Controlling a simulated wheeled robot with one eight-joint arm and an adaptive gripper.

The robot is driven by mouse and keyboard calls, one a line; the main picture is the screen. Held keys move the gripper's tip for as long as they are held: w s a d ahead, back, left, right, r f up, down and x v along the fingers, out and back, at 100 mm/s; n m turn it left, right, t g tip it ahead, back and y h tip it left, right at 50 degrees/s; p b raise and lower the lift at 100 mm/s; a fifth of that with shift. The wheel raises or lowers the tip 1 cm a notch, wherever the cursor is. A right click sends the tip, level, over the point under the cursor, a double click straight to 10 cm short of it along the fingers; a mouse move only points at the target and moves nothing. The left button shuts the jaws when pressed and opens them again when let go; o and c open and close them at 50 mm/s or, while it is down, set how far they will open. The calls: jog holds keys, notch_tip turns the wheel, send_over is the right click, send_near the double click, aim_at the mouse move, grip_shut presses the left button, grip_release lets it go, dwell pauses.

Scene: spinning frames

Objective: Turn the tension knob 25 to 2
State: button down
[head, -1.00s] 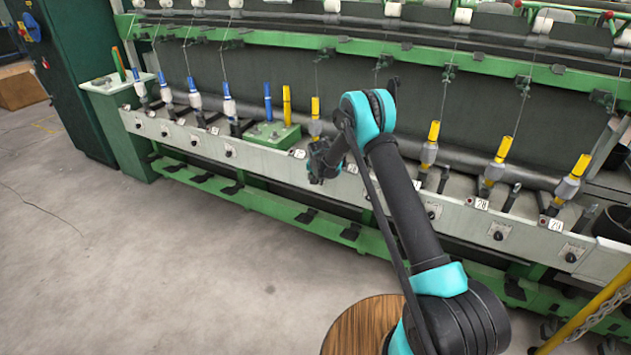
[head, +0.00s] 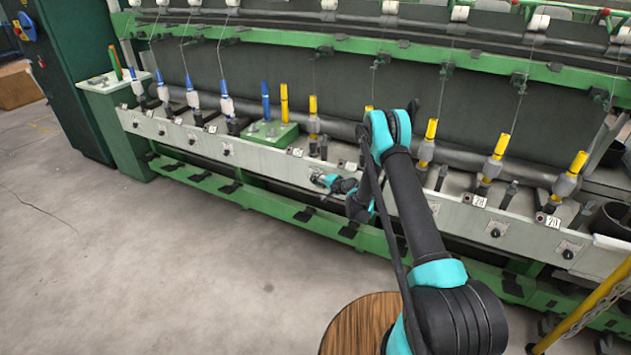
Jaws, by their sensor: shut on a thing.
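My gripper (head: 330,184) is at the pale front panel (head: 262,160) of the spinning frame, left of my wrist. It is at the place of the knob below and right of a small white number tag (head: 296,152). The tag is too small to read. The gripper is shut on the tension knob there, which my gripper hides. The knob's pointer and scale cannot be seen, so its setting cannot be told. A spindle with a yellow bobbin (head: 313,105) stands upright above this spot.
Similar knobs show on the panel, one at the left (head: 225,149) and others at the right (head: 495,232) under tags 28 and 29. A green block (head: 268,134) stands left of the spindle. The grey floor (head: 130,250) in front is open. A yellow post (head: 590,305) stands at the right.

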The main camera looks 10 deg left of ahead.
jog(key=shift+f+m+t+y, duration=0.25)
jog(key=shift+m+t+y, duration=0.25)
jog(key=shift+t+y, duration=0.5)
jog(key=shift+y, duration=0.3)
jog(key=c, duration=1.2)
grip_release()
jog(key=shift+r, duration=0.1)
jog(key=o, duration=0.7)
notch_tip(320, 180, up, 7)
jog(key=shift+r, duration=0.15)
jog(key=shift+c, duration=0.2)
jog(key=shift+r, duration=0.9)
jog(key=c, duration=0.6)
jog(key=shift+r, duration=0.35)
jog(key=shift+c, duration=0.2)
